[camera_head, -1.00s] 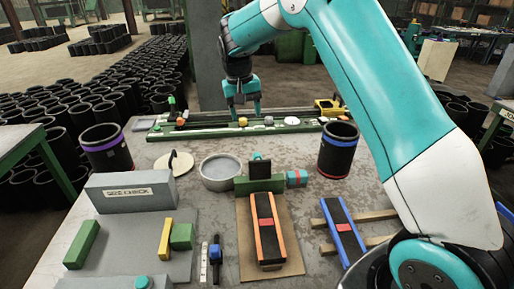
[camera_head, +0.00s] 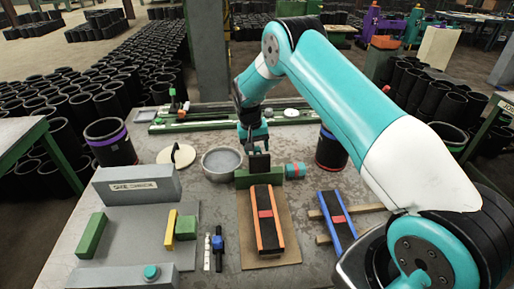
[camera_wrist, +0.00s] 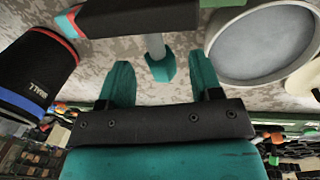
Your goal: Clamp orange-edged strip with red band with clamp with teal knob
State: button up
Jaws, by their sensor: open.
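The orange-edged black strip with a red band (camera_head: 265,232) lies on a brown board in front of the green clamp bar (camera_head: 258,179). Its far end is close to the bar; I cannot tell whether it reaches under. A dark block (camera_head: 259,162) stands above the bar. In the wrist view, the teal knob (camera_wrist: 161,69) sits on a grey shaft coming from a dark bar (camera_wrist: 140,17). My gripper (camera_head: 254,139) is open above and behind the clamp. In the wrist view, the knob is ahead of my gripper (camera_wrist: 163,82), in line with the gap between its fingers, touching neither.
A teal block with red (camera_head: 295,170) is right of the clamp. A grey round dish (camera_head: 221,164) is close on the left. A blue-edged strip (camera_head: 338,222) lies on wooden slats at right. A dark sleeve (camera_head: 330,153) and a green rail (camera_head: 210,126) stand behind.

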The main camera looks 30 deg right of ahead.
jog(key=shift+s+d+f, duration=0.1)
jog(key=shift+d+f, duration=0.05)
jog(key=shift+f, duration=0.85)
grip_shut()
